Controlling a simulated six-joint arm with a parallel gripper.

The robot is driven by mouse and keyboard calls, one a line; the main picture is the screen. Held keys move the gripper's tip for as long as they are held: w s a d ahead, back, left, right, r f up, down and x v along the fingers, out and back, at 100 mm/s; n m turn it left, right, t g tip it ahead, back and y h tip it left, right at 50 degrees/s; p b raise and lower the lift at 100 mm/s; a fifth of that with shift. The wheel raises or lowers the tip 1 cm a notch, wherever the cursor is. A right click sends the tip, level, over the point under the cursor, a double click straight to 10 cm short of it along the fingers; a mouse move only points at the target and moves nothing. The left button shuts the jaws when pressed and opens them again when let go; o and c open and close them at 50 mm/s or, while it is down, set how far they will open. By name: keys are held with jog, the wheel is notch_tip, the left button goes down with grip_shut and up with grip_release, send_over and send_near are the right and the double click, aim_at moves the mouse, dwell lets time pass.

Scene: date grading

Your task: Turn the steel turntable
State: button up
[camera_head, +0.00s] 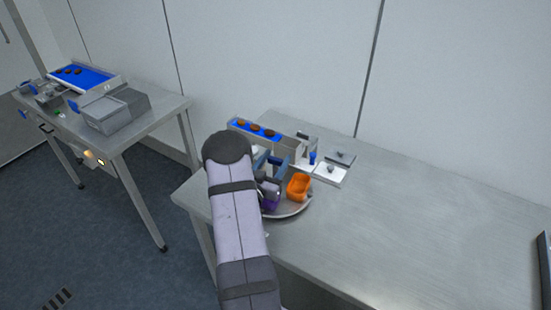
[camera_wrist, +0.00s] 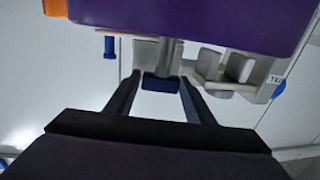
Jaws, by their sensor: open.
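The steel turntable (camera_head: 290,210) is a round, shallow disc near the table's left end. Its left part is hidden behind my arm. An orange tub (camera_head: 298,187) stands on it, with a purple tub (camera_head: 270,195) to its left, partly covered by my arm. In the wrist view the purple tub (camera_wrist: 190,18) fills the top and an orange corner (camera_wrist: 55,8) shows at the top left. My gripper (camera_wrist: 161,78) is open. A dark blue block (camera_wrist: 161,83) shows between its fingertips; I cannot tell whether they touch it.
A blue-topped conveyor (camera_head: 255,130) with several dates stands behind the turntable. Two small plates (camera_head: 330,174) lie to its right. A second table at left holds a grey bin (camera_head: 105,115) and another blue belt (camera_head: 85,76).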

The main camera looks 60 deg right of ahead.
grip_shut()
jog(key=shift+s+d+n+t+b, duration=0.1)
jog(key=shift+n+t+b, duration=0.65)
jog(key=shift+t, duration=0.25)
jog(key=shift+n+t+y+b, duration=0.7)
jog(key=shift+n+t+b, duration=0.2)
jog(key=shift+t, duration=0.5)
jog(key=shift+r+n+t+y+b, duration=0.1)
jog(key=shift+n+t+y+b, duration=1.1)
jog(key=shift+t, duration=0.4)
jog(key=shift+n+t+y+b, duration=1)
jog(key=shift+n+t, duration=0.25)
jog(key=shift+t, duration=0.35)
jog(key=shift+r+n+t+y+b, duration=0.1)
jog(key=shift+n+t+y+b, duration=0.3)
jog(key=shift+n+t+y, duration=0.6)
jog(key=shift+n+t+y+b, duration=0.4)
jog(key=shift+n+y, duration=0.3)
jog(key=shift+y, duration=0.6)
jog(key=shift+n+t+y+b, duration=0.45)
jog(key=shift+n+y, duration=0.6)
jog(key=shift+y, duration=0.55)
jog(key=shift+n+t+y+b, duration=0.35)
jog(key=shift+n+y+b, duration=0.2)
jog(key=shift+n+y, duration=0.8)
jog(key=shift+y, duration=0.75)
